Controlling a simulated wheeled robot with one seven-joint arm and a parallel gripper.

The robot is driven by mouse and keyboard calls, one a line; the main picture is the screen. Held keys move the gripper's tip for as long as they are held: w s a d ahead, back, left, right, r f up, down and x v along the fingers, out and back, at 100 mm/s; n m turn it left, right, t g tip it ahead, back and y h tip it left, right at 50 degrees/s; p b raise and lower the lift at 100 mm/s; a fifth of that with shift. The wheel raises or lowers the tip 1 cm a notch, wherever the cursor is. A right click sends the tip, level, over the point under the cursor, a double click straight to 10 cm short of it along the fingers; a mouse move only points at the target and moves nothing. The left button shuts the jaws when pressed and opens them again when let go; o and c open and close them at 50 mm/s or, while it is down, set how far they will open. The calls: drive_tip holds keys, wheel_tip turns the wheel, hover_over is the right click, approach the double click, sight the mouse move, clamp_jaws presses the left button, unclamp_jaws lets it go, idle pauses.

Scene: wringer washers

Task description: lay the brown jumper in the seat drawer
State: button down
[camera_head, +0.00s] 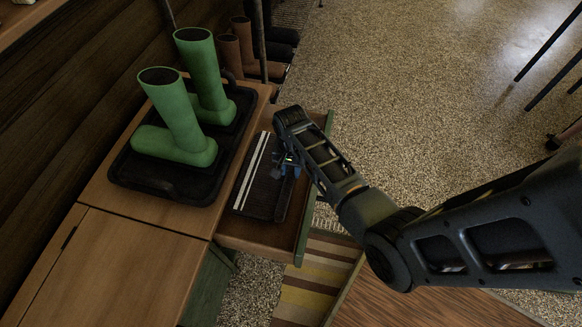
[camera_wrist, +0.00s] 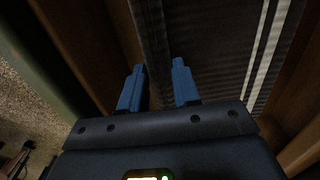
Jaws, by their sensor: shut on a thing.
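The brown jumper (camera_head: 262,188) is a dark, ribbed, folded slab with two pale stripes along its left side. It lies between the walls of the open seat drawer (camera_head: 245,237); whether it rests fully on the drawer floor I cannot tell. My gripper (camera_head: 287,165) reaches down into the drawer and is shut on the jumper's right part. In the wrist view the jumper (camera_wrist: 215,50) fills the upper right, with a raised fold between my blue fingertips (camera_wrist: 158,80). The drawer's wooden walls (camera_wrist: 78,35) show on both sides. My arm hides the drawer's right-middle part.
Green boots (camera_head: 180,130) stand on a black tray (camera_head: 150,185) on the wooden bench (camera_head: 130,255), left of the drawer. Brown boots (camera_head: 245,45) stand behind. A striped mat (camera_head: 305,285) lies below the drawer. Speckled floor to the right is mostly open.

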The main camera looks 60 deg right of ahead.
drive_tip(key=c, duration=0.8)
unclamp_jaws()
wheel_tip(320, 180, up, 13)
drive_tip(key=p, duration=0.4)
drive_tip(key=s+n+t, duration=0.1)
drive_tip(key=s, duration=0.1)
drive_tip(key=s+f+n+h, duration=0.1)
drive_tip(key=s, duration=0.1)
drive_tip(key=s+d+f+n+t+h, duration=0.1)
drive_tip(key=s, duration=0.1)
drive_tip(key=shift+s+f+t, duration=0.15)
drive_tip(key=shift+s+t, duration=0.15)
drive_tip(key=shift+s, duration=0.05)
drive_tip(key=s+a+r+n+t, duration=0.9)
drive_tip(key=s+a+r, duration=0.4)
drive_tip(key=s+r, duration=0.2)
drive_tip(key=s+a+r+n+t+y, duration=0.1)
drive_tip(key=s+a+r, duration=0.1)
drive_tip(key=r, duration=0.4)
drive_tip(key=s+a+r+n+t+y, duration=0.1)
drive_tip(key=s+a+r+t, duration=0.1)
drive_tip(key=a+r, duration=0.2)
wheel_tip(320, 180, up, 2)
drive_tip(key=shift+s+r, duration=0.25)
drive_tip(key=shift+s, duration=0.1)
